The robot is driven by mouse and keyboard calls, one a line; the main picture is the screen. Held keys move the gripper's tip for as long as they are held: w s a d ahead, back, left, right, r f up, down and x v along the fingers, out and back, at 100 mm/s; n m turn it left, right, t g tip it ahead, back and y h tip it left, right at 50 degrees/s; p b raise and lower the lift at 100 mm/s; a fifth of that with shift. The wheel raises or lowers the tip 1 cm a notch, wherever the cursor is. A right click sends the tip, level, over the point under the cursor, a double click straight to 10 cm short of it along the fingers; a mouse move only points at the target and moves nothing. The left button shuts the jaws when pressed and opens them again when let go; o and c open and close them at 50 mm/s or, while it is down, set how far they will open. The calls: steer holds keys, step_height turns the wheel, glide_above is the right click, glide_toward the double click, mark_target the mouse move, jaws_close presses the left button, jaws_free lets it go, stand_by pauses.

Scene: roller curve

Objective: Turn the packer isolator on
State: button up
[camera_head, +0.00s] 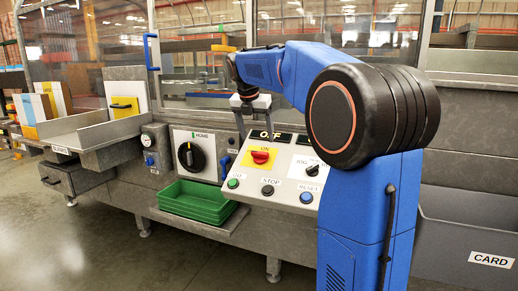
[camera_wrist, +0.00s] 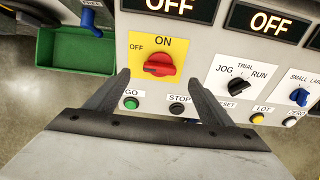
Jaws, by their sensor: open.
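The isolator is a red rotary knob (camera_head: 260,157) on a yellow plate, with ON marked above it. In the wrist view the red knob (camera_wrist: 152,64) lies roughly sideways, and OFF is marked at the upper left of the yellow plate (camera_wrist: 179,43). No packer name is readable on it. My gripper (camera_head: 252,106) is above the sloping control panel, near the knob. In the wrist view my open gripper (camera_wrist: 158,76) has one finger on each side of the knob's lower area, with nothing between them. Whether the fingers touch the panel cannot be told.
Lit displays (camera_wrist: 270,22) read OFF. Beside the knob are a green GO button (camera_head: 233,183), a black STOP button (camera_head: 267,190), a blue RESET button (camera_head: 306,197) and a black JOG/TRIAL/RUN selector (camera_wrist: 238,85). A green tray (camera_head: 196,205) sits left of the panel.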

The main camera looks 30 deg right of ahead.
mark_target(259, 153)
steer(key=x, duration=0.7)
steer(key=c, duration=1)
